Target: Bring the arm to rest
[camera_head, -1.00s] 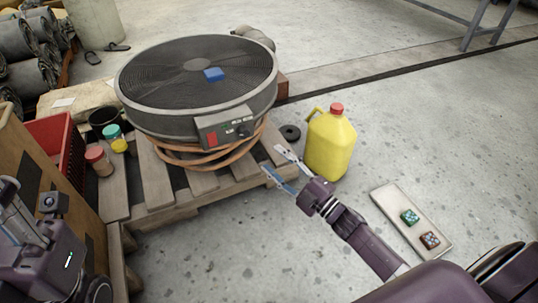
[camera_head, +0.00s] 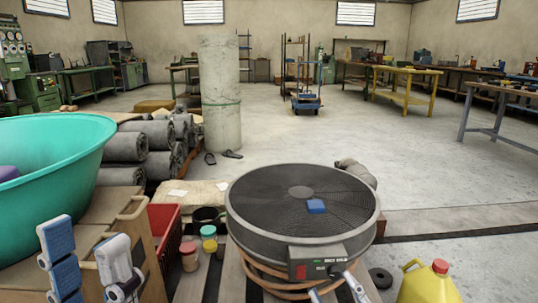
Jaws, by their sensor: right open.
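The rest of the right arm is out of view below the frame.
A teal basin (camera_head: 75,150) is above my left gripper. Open floor (camera_head: 330,140) lies beyond.

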